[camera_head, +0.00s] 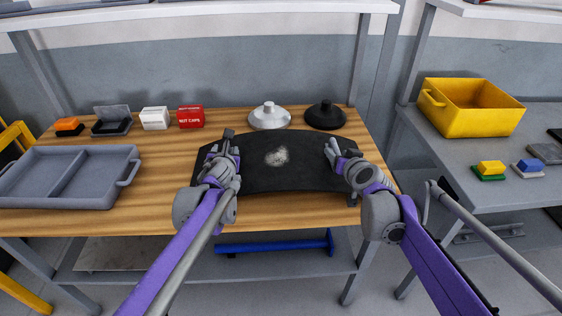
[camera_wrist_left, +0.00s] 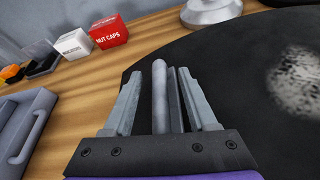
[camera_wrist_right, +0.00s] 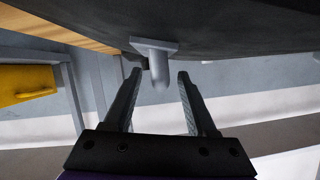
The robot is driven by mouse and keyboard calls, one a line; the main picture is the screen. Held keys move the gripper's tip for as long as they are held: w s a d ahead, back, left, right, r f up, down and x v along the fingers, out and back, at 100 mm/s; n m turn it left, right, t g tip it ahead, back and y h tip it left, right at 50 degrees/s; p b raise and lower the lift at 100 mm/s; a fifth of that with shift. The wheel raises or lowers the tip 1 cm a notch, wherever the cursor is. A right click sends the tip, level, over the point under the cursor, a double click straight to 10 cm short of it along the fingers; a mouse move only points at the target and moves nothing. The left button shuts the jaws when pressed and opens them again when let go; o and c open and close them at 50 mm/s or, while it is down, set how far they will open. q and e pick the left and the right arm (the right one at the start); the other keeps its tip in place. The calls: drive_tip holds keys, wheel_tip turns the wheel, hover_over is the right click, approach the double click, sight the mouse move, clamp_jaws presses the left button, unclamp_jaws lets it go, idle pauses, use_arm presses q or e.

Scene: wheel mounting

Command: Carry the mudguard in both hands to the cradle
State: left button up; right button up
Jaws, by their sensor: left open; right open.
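The mudguard (camera_head: 278,178) is a wide black curved panel with a pale speckled patch, lying over the wooden table. My left gripper (camera_head: 222,150) is open at its left end. In the left wrist view a grey peg-like grip (camera_wrist_left: 159,95) lies between the open fingers, over the black panel (camera_wrist_left: 235,80). My right gripper (camera_head: 335,150) is open at the panel's right end. In the right wrist view a grey peg on a small plate (camera_wrist_right: 156,60) sticks out from the panel's edge between the fingertips. I cannot identify the cradle in these views.
A grey divided tray (camera_head: 70,150) stands on the left of the table (camera_head: 160,185). Small boxes, including a red NUT CAPS box (camera_head: 190,116), line the back. A silver dome (camera_head: 269,118) and a black dome (camera_head: 325,117) stand behind the mudguard. A yellow bin (camera_head: 470,115) sits on the right bench.

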use_arm(q)
drive_tip(key=shift+w+f, duration=0.15)
drive_tip(key=shift+w, duration=0.25)
use_arm(e)
drive_tip(key=shift+w+f, duration=0.15)
drive_tip(key=shift+w, duration=0.25)
use_arm(q)
clamp_jaws()
use_arm(e)
clamp_jaws()
idle(0.6)
